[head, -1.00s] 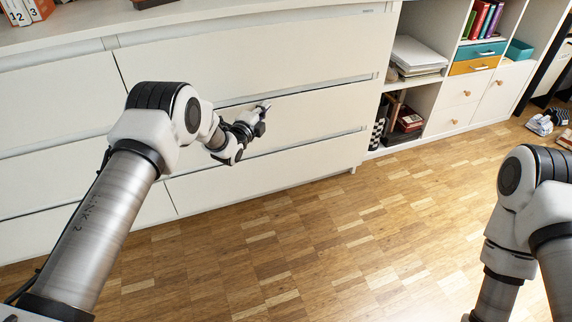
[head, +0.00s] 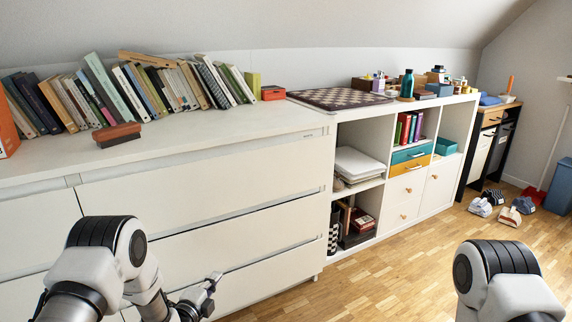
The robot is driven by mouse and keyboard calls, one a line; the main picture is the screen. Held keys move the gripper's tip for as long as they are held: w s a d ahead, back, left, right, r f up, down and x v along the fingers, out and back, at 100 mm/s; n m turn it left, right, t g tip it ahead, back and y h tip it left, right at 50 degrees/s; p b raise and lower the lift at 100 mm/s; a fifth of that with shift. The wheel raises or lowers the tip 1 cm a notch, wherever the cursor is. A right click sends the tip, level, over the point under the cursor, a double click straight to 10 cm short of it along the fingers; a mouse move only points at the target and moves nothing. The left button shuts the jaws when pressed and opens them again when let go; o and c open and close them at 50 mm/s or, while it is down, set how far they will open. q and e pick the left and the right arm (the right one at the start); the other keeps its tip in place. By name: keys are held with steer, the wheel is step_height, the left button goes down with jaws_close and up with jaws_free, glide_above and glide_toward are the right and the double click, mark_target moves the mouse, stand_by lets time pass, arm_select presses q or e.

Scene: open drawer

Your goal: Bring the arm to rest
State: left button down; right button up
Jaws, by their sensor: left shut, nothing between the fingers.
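My left gripper (head: 211,284) shows in the head view at the lower middle-left, in front of the white dresser (head: 240,215). It is shut and empty. From this angle I cannot tell how far it is from the drawer fronts. My left arm comes in from the lower left, bent at the elbow. My right arm shows only as its elbow at the lower right, and its gripper is out of view. The drawer fronts that show look flush with the dresser; the lowest part is hidden by my left arm.
A white shelf unit (head: 343,130) with a chessboard (head: 340,98) on top stands to the right. Shoes (head: 510,215) lie on the floor at the far right. The wooden floor between is clear.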

arm_select(q)
steer(key=s+d+f+n+g+y, duration=0.1)
steer(key=s+f+n+g, duration=0.35)
steer(key=s+f, duration=0.65)
steer(key=s+a+f+n+g+y, duration=0.15)
steer(key=s+n+g, duration=0.5)
steer(key=s, duration=0.95)
steer(key=s+f+n+g+y, duration=0.15)
steer(key=s+n+g, duration=0.5)
steer(key=s, duration=0.95)
step_height(320, 180, up, 35)
steer(key=n+t+p, duration=0.1)
steer(key=n+p, duration=0.2)
steer(key=p, duration=3.3)
steer(key=shift+s+r+h, duration=0.15)
steer(key=shift+s+h, duration=0.15)
steer(key=shift+s, duration=0.05)
